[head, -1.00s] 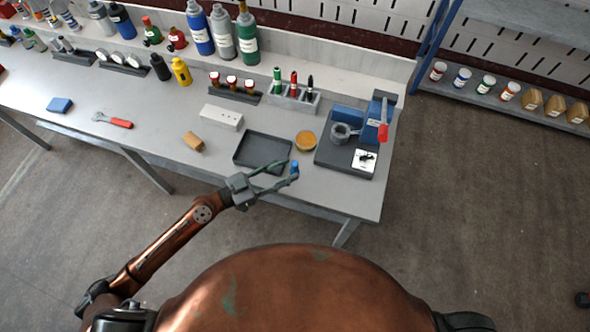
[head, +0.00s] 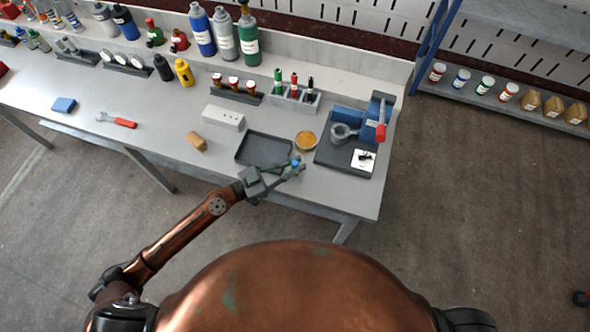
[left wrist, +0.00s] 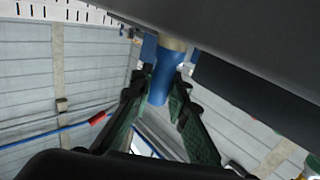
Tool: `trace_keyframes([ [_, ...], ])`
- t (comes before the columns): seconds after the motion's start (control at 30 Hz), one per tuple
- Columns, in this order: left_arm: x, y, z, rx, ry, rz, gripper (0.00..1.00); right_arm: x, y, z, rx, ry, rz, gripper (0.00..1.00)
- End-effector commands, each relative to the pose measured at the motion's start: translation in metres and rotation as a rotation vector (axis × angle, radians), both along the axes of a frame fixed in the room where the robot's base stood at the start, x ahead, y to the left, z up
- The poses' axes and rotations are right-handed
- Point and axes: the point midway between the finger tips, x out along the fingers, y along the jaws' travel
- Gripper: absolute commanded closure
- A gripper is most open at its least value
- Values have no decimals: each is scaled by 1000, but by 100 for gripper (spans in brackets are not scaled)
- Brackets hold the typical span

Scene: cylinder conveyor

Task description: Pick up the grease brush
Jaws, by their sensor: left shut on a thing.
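The grease brush (head: 295,163) shows in the head view as a small blue end near the table's front edge, between the dark tray and the press base. In the left wrist view its blue handle (left wrist: 165,78) with a tan part above it lies between the two green fingers. My left gripper (head: 297,169) is shut on the blue handle. The brush's far end is hidden in the left wrist view by a large grey surface. My right gripper is not in view.
A white block (head: 223,116) and tan block (head: 196,141) are further left.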

Motion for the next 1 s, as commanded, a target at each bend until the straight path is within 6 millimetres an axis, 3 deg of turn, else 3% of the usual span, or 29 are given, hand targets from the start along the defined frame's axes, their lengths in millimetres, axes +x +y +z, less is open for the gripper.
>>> trace_keyframes([
  [0.57, 0, 0, 9, 0, -3, 0, 100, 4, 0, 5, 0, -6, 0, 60],
  [0.77, 0, 0, 39, 3, -6, -1, 100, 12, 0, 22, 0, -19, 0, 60],
  [0.87, -5, 18, 53, 5, -4, 0, 100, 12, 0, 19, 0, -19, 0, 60],
  [1.0, -12, 47, 85, 7, -4, 1, 100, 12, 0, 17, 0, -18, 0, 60],
])
